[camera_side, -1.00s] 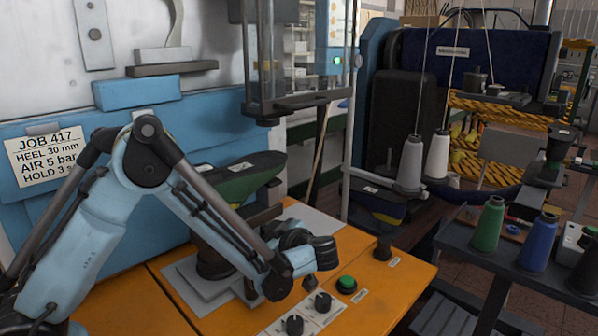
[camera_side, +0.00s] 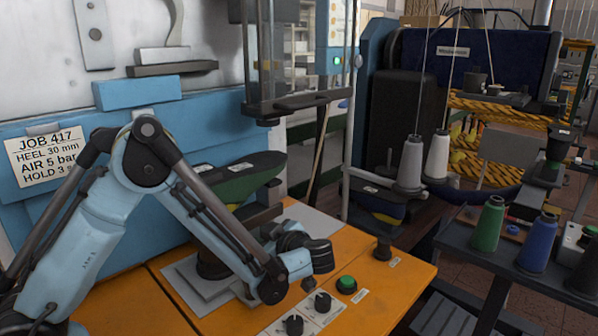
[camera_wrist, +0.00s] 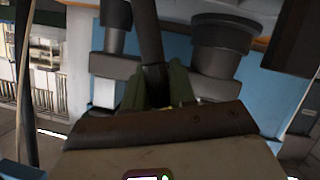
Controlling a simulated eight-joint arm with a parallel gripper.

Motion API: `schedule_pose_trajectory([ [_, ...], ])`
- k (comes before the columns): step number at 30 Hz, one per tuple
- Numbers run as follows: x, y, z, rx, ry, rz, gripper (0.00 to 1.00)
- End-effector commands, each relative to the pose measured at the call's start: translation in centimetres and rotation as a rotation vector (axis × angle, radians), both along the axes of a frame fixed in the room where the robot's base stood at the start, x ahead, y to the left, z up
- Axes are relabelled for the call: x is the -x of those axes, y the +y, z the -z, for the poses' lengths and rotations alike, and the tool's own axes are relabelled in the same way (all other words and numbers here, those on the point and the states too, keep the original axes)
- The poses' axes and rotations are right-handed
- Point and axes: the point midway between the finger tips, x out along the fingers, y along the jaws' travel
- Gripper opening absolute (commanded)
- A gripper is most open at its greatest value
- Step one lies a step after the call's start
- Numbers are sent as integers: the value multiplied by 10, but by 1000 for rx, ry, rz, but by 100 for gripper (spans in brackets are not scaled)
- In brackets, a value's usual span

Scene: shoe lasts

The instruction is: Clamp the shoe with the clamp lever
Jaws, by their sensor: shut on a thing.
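The shoe (camera_side: 247,178), green and dark, sits sole-up or on its side on a stand above the orange bench in the side view; I cannot tell which. My forearm partly hides its stand. In the wrist view my gripper (camera_wrist: 156,88) has its two green fingers closed around the end of a dark rod, which appears to be the clamp lever (camera_wrist: 148,35). The rod runs up out of the picture. In the side view my wrist is low over the bench front, and the fingers and the lever are mostly hidden behind my arm.
The orange bench (camera_side: 395,285) carries a green button (camera_side: 346,284), black knobs (camera_side: 322,301) and a small dark post (camera_side: 382,250). A blue machine with a job sign (camera_side: 47,155) stands behind. Thread cones (camera_side: 488,224) stand on a dark table at right.

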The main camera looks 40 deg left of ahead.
Motion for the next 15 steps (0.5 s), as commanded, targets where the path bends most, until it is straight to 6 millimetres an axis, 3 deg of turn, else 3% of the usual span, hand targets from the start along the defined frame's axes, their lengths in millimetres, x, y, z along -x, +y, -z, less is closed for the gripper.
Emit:
schedule_pose_trajectory([
  [7, 12, -1, 6, 0, -182, 3, 0],
  [15, 13, -1, 7, 1, -214, 2, 0],
])
